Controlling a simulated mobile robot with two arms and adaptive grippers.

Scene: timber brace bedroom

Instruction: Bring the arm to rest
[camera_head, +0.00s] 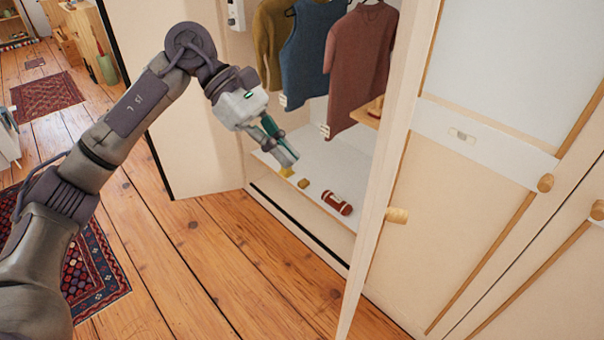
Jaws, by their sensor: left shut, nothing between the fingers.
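My left arm comes in from the left and reaches toward the open wardrobe. My left gripper (282,150) is shut and empty, pointing down to the right in front of the hanging clothes. It appears over the white wardrobe floor (315,168), apart from the things lying there. My right gripper is not in view.
A dark red roll (337,203) and small yellowish pieces (303,183) lie on the wardrobe floor. A blue vest (308,55) and a reddish shirt (357,70) hang above. An open door (395,140) stands at right. Wooden floor (225,240) is clear.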

